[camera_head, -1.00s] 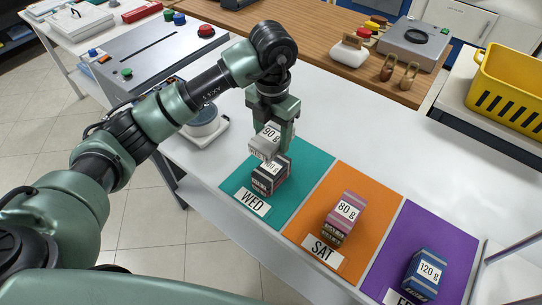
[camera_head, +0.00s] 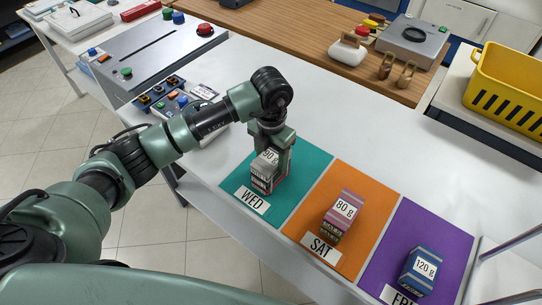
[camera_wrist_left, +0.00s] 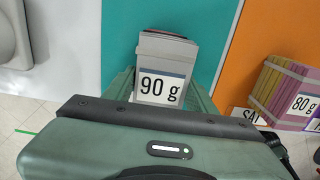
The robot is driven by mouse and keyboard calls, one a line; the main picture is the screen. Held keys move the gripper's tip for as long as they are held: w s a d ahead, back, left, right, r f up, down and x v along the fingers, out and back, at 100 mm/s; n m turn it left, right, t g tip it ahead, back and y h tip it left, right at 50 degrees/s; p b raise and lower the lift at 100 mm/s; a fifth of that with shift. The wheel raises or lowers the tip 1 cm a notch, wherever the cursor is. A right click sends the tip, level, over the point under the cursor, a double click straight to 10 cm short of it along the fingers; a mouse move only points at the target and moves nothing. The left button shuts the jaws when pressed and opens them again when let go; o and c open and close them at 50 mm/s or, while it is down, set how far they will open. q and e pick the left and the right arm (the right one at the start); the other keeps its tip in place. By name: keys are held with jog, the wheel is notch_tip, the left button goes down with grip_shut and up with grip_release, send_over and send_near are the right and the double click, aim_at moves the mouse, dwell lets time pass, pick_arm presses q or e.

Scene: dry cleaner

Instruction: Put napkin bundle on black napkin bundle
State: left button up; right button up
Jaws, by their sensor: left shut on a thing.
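A grey napkin bundle (camera_head: 264,170) with a "90 g" label is between the fingers of my left gripper (camera_head: 272,160), which is shut on it. It also shows in the left wrist view (camera_wrist_left: 166,50). The black napkin bundle (camera_head: 261,187) stands on the teal WED mat (camera_head: 300,163), directly below the grey one. The two look stacked and touching or almost so; the gripper hides part of the join. In the left wrist view the black bundle is mostly hidden beneath the grey one. My right gripper is not in view.
To the right, a pink-striped bundle (camera_head: 341,215) stands on the orange SAT mat (camera_head: 368,188), and a blue bundle (camera_head: 420,270) on the purple mat (camera_head: 438,226). A control box (camera_head: 186,100) stands behind my left arm. The white table behind the mats is clear.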

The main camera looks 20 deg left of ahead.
aim_at(271, 156)
pick_arm(q)
jog(key=o, duration=1.3)
jog(key=shift+o, duration=0.6)
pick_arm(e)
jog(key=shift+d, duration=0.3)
pick_arm(q)
jog(key=shift+r+p, duration=0.25)
jog(key=shift+p, duration=0.05)
jog(key=shift+r+b, duration=0.3)
jog(key=shift+r, duration=0.05)
notch_tip(271, 156, up, 11)
jog(key=b, duration=0.2)
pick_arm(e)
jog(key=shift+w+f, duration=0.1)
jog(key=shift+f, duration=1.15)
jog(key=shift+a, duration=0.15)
